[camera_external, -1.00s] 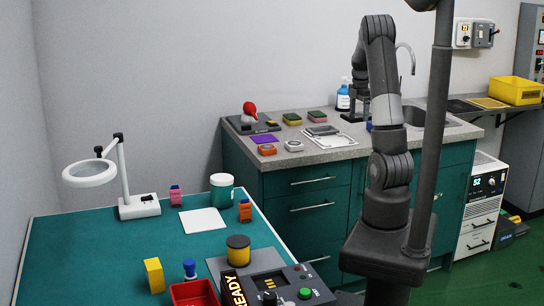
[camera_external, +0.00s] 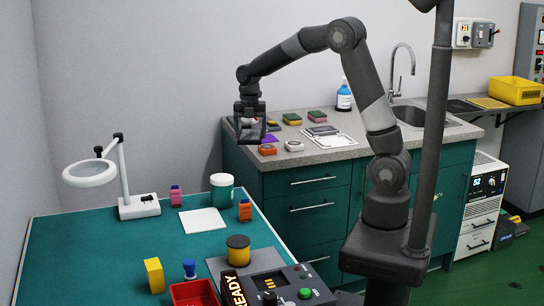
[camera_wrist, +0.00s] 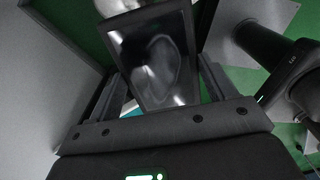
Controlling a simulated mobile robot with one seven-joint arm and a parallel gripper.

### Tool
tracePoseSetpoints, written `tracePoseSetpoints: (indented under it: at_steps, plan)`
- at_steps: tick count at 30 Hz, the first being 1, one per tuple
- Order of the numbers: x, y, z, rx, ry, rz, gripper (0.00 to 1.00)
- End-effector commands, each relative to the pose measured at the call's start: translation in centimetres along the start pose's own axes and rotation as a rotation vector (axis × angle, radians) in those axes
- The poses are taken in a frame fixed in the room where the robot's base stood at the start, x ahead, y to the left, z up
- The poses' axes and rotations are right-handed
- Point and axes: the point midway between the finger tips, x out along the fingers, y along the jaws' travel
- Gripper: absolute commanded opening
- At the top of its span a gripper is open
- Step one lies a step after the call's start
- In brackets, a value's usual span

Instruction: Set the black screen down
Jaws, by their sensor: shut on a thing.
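The black screen (camera_wrist: 150,60) fills the upper middle of the wrist view. It is a dark, glossy, reflective panel in a thin frame, tilted in the picture. My gripper (camera_wrist: 160,92) is shut on it, with a finger at each side. In the external view my gripper (camera_external: 249,118) points down at the left end of the grey counter (camera_external: 345,150). A dark shape at its tips, probably the screen, hangs in front of the counter's left edge or over it. I cannot tell whether it touches anything.
A purple pad (camera_external: 269,138), an orange round piece (camera_external: 267,149) and a white one (camera_external: 293,146) lie right of my gripper. The teal table (camera_external: 95,240) holds a magnifier lamp (camera_external: 140,207) and a control box (camera_external: 310,291).

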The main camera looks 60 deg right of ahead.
Motion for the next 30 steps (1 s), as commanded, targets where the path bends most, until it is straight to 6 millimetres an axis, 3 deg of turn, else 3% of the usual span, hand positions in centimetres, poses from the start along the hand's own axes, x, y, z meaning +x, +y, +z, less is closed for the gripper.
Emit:
tracePoseSetpoints:
  at_steps: [1,3,9,15,18,21,30]
  plan:
    - [0.0,1.6,-2.5,-0.066,-0.001,0.001,0.50]
    - [0.0,3.4,-5.8,-0.148,-0.001,0.001,0.50]
    - [0.1,7.3,-15.6,-0.379,-0.002,0.005,0.50]
    - [0.2,9.2,-25.3,-0.595,-0.001,0.007,0.50]
    - [0.2,9.4,-29.0,-0.678,-0.001,0.008,0.50]
    - [0.2,9.4,-31.8,-0.738,-0.001,0.009,0.50]
    - [1.6,9.9,-36.4,-0.793,0.000,0.009,0.50]
